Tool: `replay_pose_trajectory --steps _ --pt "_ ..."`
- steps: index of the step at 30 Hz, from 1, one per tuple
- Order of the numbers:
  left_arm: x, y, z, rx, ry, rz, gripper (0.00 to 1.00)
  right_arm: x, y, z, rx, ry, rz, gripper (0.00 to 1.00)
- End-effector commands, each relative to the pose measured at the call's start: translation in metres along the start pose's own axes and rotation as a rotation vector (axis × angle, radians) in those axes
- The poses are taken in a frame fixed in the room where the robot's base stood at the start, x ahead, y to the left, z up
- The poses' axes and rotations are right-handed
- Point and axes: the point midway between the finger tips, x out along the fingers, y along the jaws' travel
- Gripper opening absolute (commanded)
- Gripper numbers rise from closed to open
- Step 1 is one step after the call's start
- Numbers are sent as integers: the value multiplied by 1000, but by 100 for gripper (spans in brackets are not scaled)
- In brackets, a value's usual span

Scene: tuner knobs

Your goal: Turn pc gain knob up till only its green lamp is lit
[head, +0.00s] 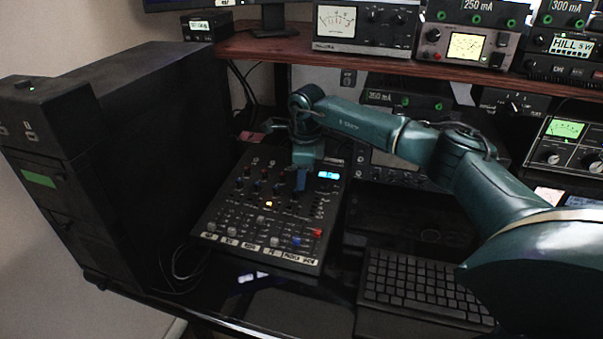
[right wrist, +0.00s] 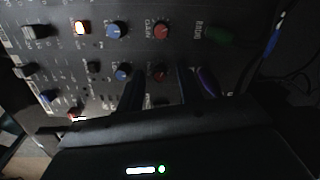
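The black mixer (head: 222,222) lies on the desk with rows of small knobs. Its channel labels are too blurred for me to tell which knob is the pc gain knob. In the right wrist view a red knob (right wrist: 162,29) stands beside a blue knob (right wrist: 117,30), with an orange-red knob (right wrist: 159,72) nearer the fingers. I see no lit green lamp on the panel. My right gripper (head: 301,181) points down over the mixer, its fingers (right wrist: 160,92) apart. My left gripper is out of view.
A tall black cabinet (head: 120,130) stands left of the mixer. A keyboard (head: 420,285) lies to the right. A wooden shelf (head: 380,62) with radio gear and meters runs above the back. A blue cable (right wrist: 274,40) shows beside the panel.

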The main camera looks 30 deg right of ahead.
Motion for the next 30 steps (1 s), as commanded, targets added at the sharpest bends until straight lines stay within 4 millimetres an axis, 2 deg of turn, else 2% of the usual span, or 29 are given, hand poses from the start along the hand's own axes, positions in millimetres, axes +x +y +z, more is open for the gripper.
replay_pose_trajectory --steps 5,8,21,25,30 --pt "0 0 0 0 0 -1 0 -2 0 0 0 0 0 37" --pt "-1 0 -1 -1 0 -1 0 -11 0 0 0 -1 -1 37" --pt "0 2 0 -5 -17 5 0 -102 -1 0 0 -2 -3 37" --pt "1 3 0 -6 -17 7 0 -120 0 0 0 -2 -1 37" --pt "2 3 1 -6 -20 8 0 -131 0 0 0 -1 0 37"
